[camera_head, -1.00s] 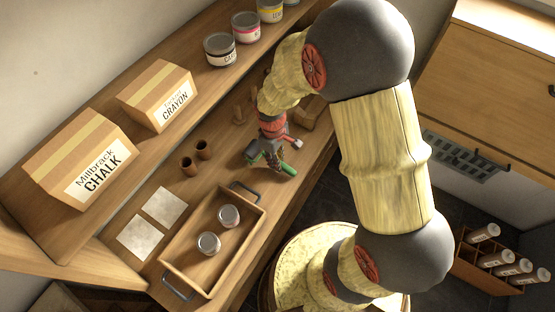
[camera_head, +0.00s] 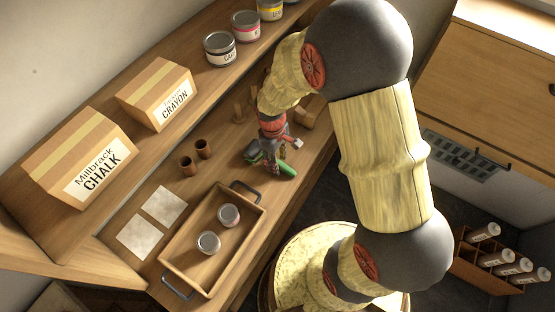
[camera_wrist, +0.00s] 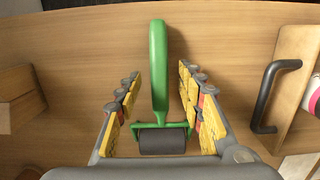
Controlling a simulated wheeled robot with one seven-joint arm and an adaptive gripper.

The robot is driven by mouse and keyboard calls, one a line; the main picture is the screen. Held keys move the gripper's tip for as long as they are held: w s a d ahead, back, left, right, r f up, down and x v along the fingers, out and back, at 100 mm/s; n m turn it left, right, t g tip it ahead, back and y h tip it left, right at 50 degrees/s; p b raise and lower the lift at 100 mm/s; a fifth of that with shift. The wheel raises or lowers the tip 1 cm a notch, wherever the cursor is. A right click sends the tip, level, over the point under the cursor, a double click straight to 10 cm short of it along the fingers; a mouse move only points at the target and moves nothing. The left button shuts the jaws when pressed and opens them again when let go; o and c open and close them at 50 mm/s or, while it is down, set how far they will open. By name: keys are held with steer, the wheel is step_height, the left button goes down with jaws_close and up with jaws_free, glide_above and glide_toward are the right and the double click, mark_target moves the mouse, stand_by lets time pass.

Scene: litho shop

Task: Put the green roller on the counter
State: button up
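The green roller has a long green handle and a dark cylinder. In the wrist view the green roller (camera_wrist: 158,65) lies between my two fingers, its handle pointing up the picture and its dark cylinder close to my palm. In the head view its green handle (camera_head: 287,169) shows beside my gripper (camera_head: 272,152), low over the wooden counter (camera_head: 222,165). In the wrist view my gripper (camera_wrist: 162,95) is open, with gaps between the finger pads and the roller. Part of the roller is hidden by my gripper in the head view. I cannot tell exactly how it rests.
A wooden tray (camera_head: 182,244) with two tins stands to the left, its black handle (camera_wrist: 268,95) near my fingers. Two brown cups (camera_head: 188,166), small wooden pieces (camera_head: 308,116) and two pale sheets (camera_head: 139,238) are on the counter. Boxes and cans fill the shelf above.

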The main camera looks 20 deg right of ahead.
step_height(320, 180, up, 12)
steer(key=shift+w+a, duration=0.3)
steer(key=shift+w, duration=0.1)
stand_by(0.3)
steer(key=s+r+m+t, duration=0.6)
steer(key=s+r, duration=0.8)
steer(key=r, duration=0.5)
steer(key=shift+s+d+m+y, duration=0.25)
steer(key=shift+s+m+y, duration=0.1)
steer(key=shift+m, duration=0.25)
